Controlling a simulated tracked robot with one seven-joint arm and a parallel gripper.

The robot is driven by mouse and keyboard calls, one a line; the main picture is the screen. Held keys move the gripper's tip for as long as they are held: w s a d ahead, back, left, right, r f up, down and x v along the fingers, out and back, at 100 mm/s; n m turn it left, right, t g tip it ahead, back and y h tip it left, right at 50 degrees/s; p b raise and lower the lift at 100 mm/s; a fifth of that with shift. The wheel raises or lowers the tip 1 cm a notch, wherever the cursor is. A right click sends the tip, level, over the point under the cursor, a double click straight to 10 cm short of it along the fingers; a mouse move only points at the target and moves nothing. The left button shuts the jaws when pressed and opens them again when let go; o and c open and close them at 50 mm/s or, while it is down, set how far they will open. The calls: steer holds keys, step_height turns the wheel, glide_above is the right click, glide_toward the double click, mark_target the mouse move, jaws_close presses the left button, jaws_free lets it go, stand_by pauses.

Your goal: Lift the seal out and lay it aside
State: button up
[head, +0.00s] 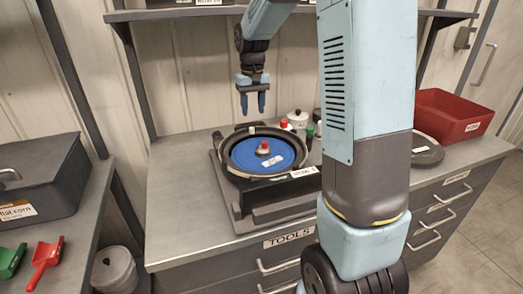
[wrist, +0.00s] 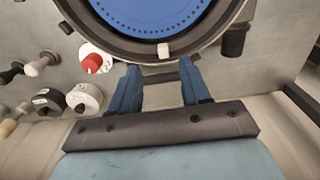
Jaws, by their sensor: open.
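The seed meter (head: 240,205) stands on the bench as a round housing on a dark stand. A blue disc (head: 248,158) with a ring of small holes lies in it, with a red-topped knob (head: 264,147) at its centre. A dark ring, which looks like the seal (head: 228,145), surrounds the disc. In the wrist view the blue disc (wrist: 165,12) and the dark ring (wrist: 125,45) show at the top, with a pale tab (wrist: 163,50) on the ring. My gripper (head: 252,103) is open and empty, pointing down above the meter's far side. Its fingers (wrist: 158,85) are apart from the ring.
Small knobbed pots (head: 298,119), one red-topped (wrist: 92,63), stand beside the meter's back right. A dark round lid (head: 428,150) lies on the bench to the right, near a red bin (head: 452,115). A shelf (head: 185,13) runs above. The bench left of the meter (head: 180,190) is clear.

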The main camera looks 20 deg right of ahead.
mark_target(252, 128)
steer(key=shift+w+a+f, duration=0.1)
steer(key=shift+a+f, duration=0.05)
steer(key=shift+f, duration=1.55)
steer(key=shift+a+f, duration=0.1)
steer(key=shift+f, duration=1.6)
steer(key=shift+c, duration=0.3)
jaws_close()
